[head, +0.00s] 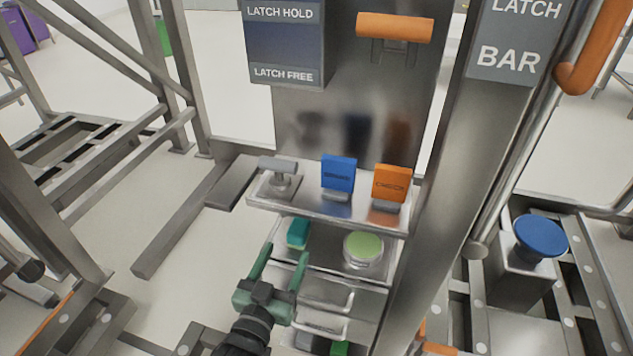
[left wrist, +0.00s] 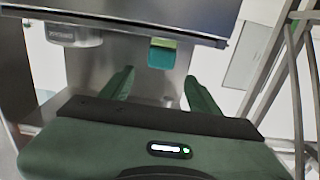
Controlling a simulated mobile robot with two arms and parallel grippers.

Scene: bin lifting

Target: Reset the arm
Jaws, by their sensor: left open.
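My left gripper (head: 284,256) is open and empty in the head view, just in front of the lower shelf of the metal stand. A small teal block (head: 298,233) sits on that shelf, beyond the fingertips. In the left wrist view, my left gripper (left wrist: 159,77) shows its two green fingers spread apart. The teal block (left wrist: 162,53) appears ahead between them, apart from both fingers. My left arm enters the head view from the bottom. My right gripper is in neither view.
A round light-green-topped object (head: 363,248) stands right of the teal block. The upper shelf (head: 303,205) holds a grey T-handle (head: 280,172), a blue block (head: 338,172) and an orange block (head: 390,183). Metal frames stand on both sides. Open floor (head: 150,215) lies left.

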